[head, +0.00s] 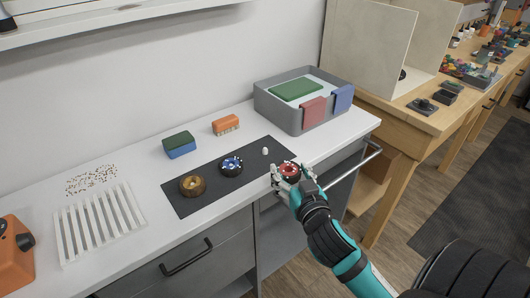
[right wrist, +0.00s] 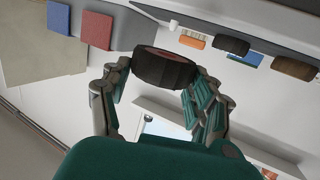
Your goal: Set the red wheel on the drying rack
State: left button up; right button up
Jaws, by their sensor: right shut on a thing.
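The red wheel (head: 289,169), a black tyre with a red hub, is held in my right gripper (head: 284,177), just off the right front corner of the dark mat. The wheel also shows in the right wrist view (right wrist: 165,70), with a finger on either side of its tyre. The white slatted drying rack (head: 97,222) lies on the counter at the left, well away from the gripper. No wheel rests on it. My left gripper is not in view.
The dark mat (head: 205,208) carries a brown-gold wheel (head: 192,186), a blue-and-white wheel (head: 231,166) and a small white piece. Behind are a green-blue sponge (head: 180,145), an orange brush (head: 226,125) and a grey tub (head: 262,105). An orange device (head: 14,254) stands left of the rack.

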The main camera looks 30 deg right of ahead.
jog(key=p, duration=0.2)
send_over(267, 157)
jog(key=s, duration=0.1)
jog(key=shift+s+a+f, duration=0.1)
jog(key=shift+a+f, duration=0.1)
jog(key=shift+f, duration=0.4)
jog(key=f, duration=0.1)
jog(key=w+f, duration=0.1)
jog(key=shift+w+d+f, duration=0.15)
jog(key=shift+f, duration=0.55)
jog(key=o, duration=1.1)
jog(key=shift+o, duration=0.2)
jog(key=shift+f, duration=0.1)
jog(key=shift+f+b, duration=0.2)
jog(key=shift+b, duration=0.1)
jog(key=b+v, duration=0.2)
jog(key=v, duration=1.5)
jog(key=shift+s, duration=0.25)
